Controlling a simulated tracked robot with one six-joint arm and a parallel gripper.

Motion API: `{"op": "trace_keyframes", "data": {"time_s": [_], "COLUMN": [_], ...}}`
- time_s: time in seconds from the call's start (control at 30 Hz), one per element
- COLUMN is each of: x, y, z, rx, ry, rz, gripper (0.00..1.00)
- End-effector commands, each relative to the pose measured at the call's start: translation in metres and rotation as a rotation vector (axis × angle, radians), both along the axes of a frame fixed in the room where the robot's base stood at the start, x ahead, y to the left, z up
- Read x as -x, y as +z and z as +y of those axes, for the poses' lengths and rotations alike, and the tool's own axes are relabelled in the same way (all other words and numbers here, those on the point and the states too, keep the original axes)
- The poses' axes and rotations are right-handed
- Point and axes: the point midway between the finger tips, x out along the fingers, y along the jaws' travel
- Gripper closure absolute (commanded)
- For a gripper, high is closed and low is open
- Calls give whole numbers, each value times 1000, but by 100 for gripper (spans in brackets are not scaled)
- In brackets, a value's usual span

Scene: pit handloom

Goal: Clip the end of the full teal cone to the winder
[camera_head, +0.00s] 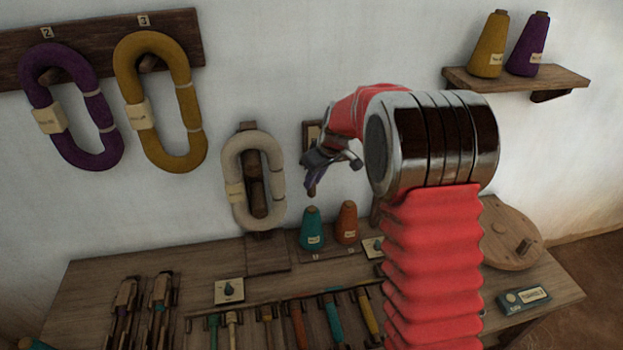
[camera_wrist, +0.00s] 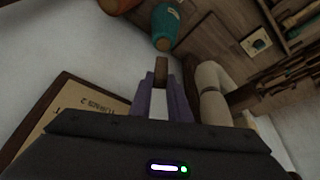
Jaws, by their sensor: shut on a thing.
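The teal cone (camera_head: 312,230) stands upright with a pale label on a wooden board (camera_head: 322,250) at the back of the bench. It also shows in the wrist view (camera_wrist: 167,20), its brown tip towards my jaws. My gripper (camera_head: 311,186) is above the cone, apart from it. In the wrist view its purple jaws (camera_wrist: 164,97) are shut on a small brown piece (camera_wrist: 161,70). I cannot tell whether this is the yarn end; no thread shows. I cannot tell for sure which part is the winder.
An orange cone (camera_head: 347,222) stands right of the teal one. A cream hank (camera_head: 232,160) hangs on a post to the left. A control box (camera_head: 229,291), a tool rack (camera_head: 250,318) and a round wooden disc (camera_head: 505,225) occupy the bench. A framed notice (camera_wrist: 75,115) is on the wall.

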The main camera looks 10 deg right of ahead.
Motion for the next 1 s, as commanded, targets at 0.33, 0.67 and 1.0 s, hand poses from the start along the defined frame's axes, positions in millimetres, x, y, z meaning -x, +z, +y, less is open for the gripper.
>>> {"op": "trace_keyframes", "data": {"time_s": [0.33, 0.67, 1.0], "x": [0, 0, 0], "y": [-23, -43, -47], "z": [0, 0, 0], "rx": [0, 0, 1], "ry": [0, -1, 0], "rz": [1, 1, 0], "gripper": [100, 100, 100]}}
